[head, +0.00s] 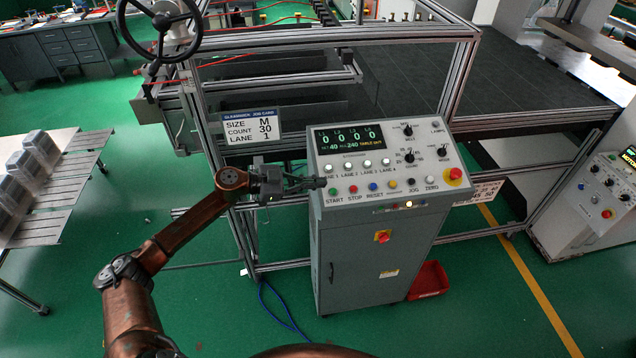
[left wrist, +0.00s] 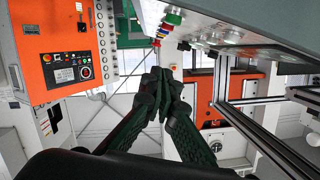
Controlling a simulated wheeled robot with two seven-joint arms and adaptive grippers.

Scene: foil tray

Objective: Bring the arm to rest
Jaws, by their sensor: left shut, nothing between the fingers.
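My left gripper (head: 318,183) is at the left edge of the grey control console (head: 362,262) in the head view, close to the start button's side of the sloped panel. Its fingers are shut with nothing between them. In the left wrist view the dark green fingers of my left gripper (left wrist: 172,84) come together at the tips, with the console's buttons (left wrist: 165,28) above them. I cannot tell whether the fingertips touch the panel. My left arm (head: 190,222) reaches in from the lower left, copper coloured. My right gripper is not in view.
An aluminium frame (head: 345,37) with a handwheel (head: 160,28) stands behind the console. A job card (head: 250,127) reads size M, count 30, lane 1. Foil trays (head: 40,148) are stacked on a slatted table at left. A red bin (head: 428,280) lies beside the console. Green floor is open at left.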

